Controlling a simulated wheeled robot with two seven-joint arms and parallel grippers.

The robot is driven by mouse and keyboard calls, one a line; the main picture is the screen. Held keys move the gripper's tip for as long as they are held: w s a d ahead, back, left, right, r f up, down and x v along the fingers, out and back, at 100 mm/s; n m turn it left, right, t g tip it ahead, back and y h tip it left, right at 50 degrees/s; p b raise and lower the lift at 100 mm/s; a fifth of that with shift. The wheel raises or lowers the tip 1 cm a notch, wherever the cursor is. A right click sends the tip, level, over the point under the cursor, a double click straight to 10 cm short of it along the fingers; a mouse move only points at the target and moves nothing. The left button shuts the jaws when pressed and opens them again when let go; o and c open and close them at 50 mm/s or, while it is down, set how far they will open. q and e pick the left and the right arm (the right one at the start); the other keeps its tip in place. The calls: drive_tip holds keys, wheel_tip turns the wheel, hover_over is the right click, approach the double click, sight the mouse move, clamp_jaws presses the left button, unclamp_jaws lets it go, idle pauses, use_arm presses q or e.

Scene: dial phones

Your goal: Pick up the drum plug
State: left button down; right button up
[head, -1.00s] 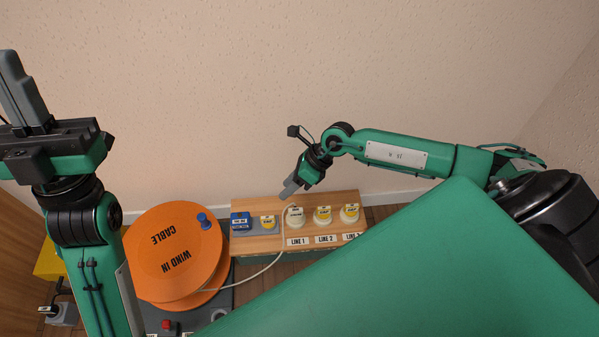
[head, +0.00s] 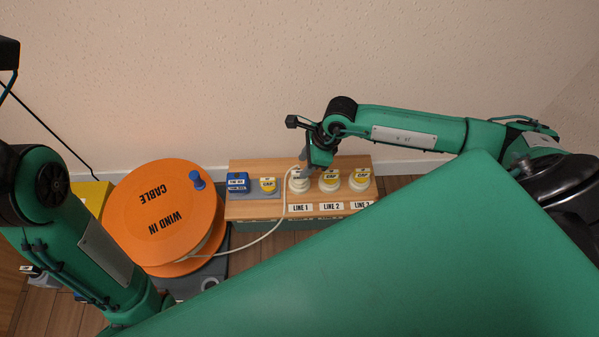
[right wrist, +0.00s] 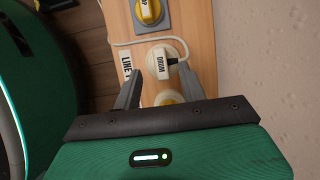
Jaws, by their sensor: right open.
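The drum plug (head: 299,183) is a pale round plug with a cable, seated at LINE 1 on the wooden board. In the right wrist view the plug (right wrist: 159,62) shows its DRUM label. My right gripper (head: 304,157) is above and just behind it, pointing down. In the right wrist view the open jaws (right wrist: 160,72) have one fingertip on each side of the plug, with gaps visible; the height between them is hard to tell. My left gripper is out of view; only its arm shows at the left.
Yellow-topped caps stand at LINE 2 (head: 330,180) and LINE 3 (head: 359,179).

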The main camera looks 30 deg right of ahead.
sight(299, 172)
drive_tip(key=shift+b+x, duration=2.1)
drive_tip(key=shift+x, duration=0.65)
drive_tip(key=shift+d, duration=0.15)
drive_tip(key=shift+c, duration=0.4)
drive_tip(key=c, duration=0.6)
